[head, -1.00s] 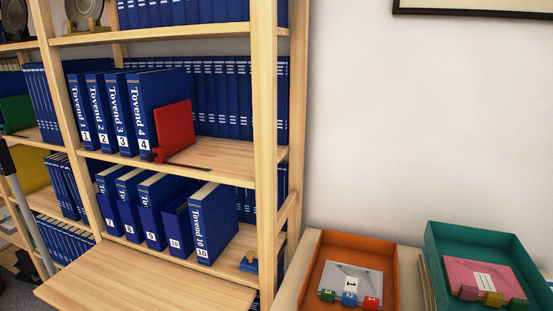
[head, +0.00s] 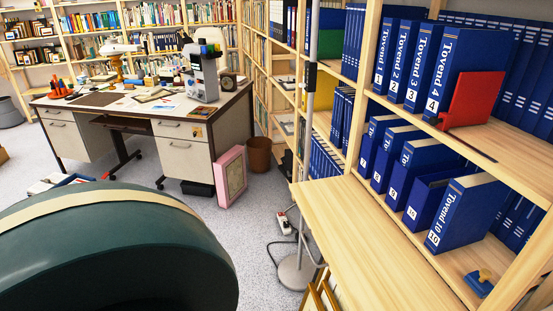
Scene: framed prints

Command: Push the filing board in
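The filing board (head: 385,245) is a flat pale wooden panel that sticks out from the front of the bookcase (head: 372,35), below the shelf of blue binders. It lies level and bare, and its left end shows near the floor lamp pole. Its near right part runs out of the bottom of the view. Neither of my grippers is in view.
A large dark green rounded form with a beige band (head: 130,255), perhaps a chair back, fills the lower left. A lamp pole (head: 307,130) stands by the board. A desk (head: 150,125), pink framed panel (head: 231,177) and bin (head: 259,154) stand behind. Grey floor (head: 255,225) lies between.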

